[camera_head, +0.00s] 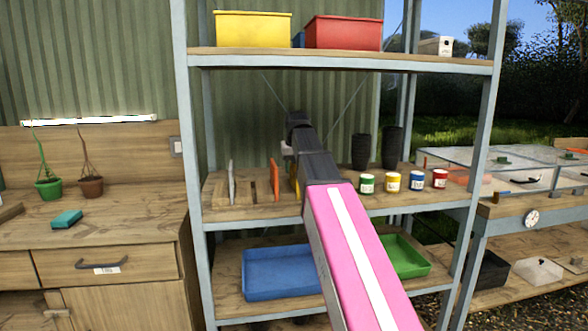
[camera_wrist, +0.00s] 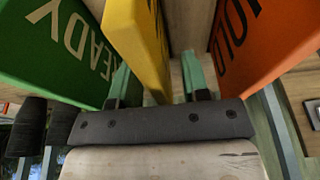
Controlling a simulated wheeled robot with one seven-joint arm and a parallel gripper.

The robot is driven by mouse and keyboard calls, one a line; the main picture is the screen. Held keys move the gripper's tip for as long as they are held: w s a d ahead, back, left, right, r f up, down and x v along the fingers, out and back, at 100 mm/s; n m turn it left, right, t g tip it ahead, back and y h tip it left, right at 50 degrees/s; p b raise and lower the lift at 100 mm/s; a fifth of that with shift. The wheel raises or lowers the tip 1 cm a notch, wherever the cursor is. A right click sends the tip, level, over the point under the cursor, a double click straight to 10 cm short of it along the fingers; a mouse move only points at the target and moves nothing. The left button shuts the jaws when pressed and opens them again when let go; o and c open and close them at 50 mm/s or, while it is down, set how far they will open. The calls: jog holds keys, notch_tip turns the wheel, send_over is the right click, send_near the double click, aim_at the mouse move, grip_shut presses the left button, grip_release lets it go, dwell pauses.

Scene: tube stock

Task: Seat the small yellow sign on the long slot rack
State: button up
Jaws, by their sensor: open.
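The yellow sign (camera_head: 293,176) stands upright on the middle shelf, mostly hidden behind my arm in the head view. In the wrist view the yellow sign (camera_wrist: 138,38) is between my two spread fingers, with a gap toward the right finger. My gripper (camera_wrist: 155,85) is open around it. An orange sign (camera_head: 275,180) marked HOLD (camera_wrist: 262,40) stands to the right in the wrist view, and a green READY sign (camera_wrist: 55,50) to the left. The wooden slot rack (camera_head: 246,195) lies on the shelf at left; a pale sign (camera_head: 231,182) stands in it. The yellow sign's foot is hidden.
Several small paint pots (camera_head: 393,182) and two dark pot stacks (camera_head: 391,147) stand right of my arm on the same shelf. The upper shelf (camera_head: 340,62) is overhead, and a metal post (camera_head: 190,150) bounds the left. Blue (camera_head: 280,272) and green (camera_head: 403,257) trays lie below.

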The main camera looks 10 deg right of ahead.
jog(key=v, duration=1)
jog(key=shift+r, duration=0.15)
jog(key=shift+s, duration=0.1)
